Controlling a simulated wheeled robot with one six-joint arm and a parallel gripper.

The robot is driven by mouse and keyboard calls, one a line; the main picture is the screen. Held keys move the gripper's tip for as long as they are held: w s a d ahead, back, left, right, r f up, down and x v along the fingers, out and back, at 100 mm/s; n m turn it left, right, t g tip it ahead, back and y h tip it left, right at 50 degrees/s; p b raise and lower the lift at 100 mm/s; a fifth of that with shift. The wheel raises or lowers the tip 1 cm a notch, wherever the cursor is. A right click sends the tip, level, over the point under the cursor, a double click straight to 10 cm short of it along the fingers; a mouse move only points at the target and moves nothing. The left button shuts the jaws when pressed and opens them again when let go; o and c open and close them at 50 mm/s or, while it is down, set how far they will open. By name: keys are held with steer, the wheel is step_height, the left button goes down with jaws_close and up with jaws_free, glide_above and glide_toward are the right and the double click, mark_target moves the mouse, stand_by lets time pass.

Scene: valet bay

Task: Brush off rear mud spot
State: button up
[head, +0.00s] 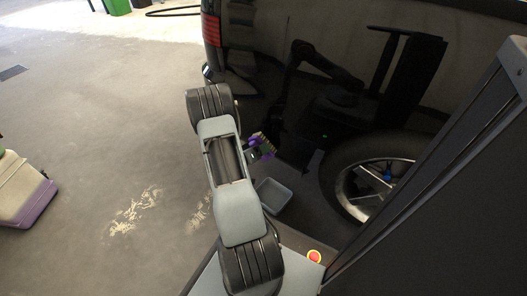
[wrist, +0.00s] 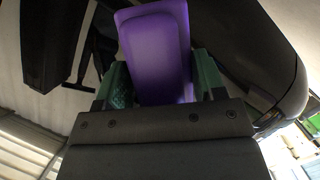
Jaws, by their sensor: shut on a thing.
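My gripper (head: 253,154) is shut on a purple brush (head: 266,146) with yellowish bristles, held close to the dark side of a black car (head: 300,110). In the wrist view the purple back of the brush (wrist: 155,45) stands between the green fingers of my gripper (wrist: 157,82). The bristles face away from the wrist camera there. I cannot tell whether they touch the car. No mud spot can be made out on the car; the brush and my arm cover part of that side.
The car's rear wheel (head: 375,185) is to the right and its red tail light (head: 211,30) at the top. A grey tray (head: 272,195) is below the brush. A cream and purple case (head: 20,190) stands at the left. Grey floor (head: 90,110) between is open, with pale patches.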

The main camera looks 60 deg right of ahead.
steer(key=shift+w+r, duration=0.1)
steer(key=shift+w, duration=0.5)
steer(key=shift+r, duration=0.25)
steer(key=shift+s+a, duration=0.2)
steer(key=shift+s, duration=1.8)
steer(key=shift+s+d, duration=0.2)
steer(key=shift+s, duration=3.35)
steer(key=shift+c, duration=0.3)
steer(key=shift+w+a, duration=0.15)
steer(key=shift+w, duration=1.7)
steer(key=shift+w+d+r, duration=0.1)
steer(key=shift+w+d, duration=0.05)
steer(key=shift+w, duration=1.1)
steer(key=shift+w+d, duration=0.15)
steer(key=shift+w, duration=1.1)
steer(key=shift+w+d+r, duration=0.1)
steer(key=shift+w+d, duration=0.05)
steer(key=shift+w, duration=1.1)
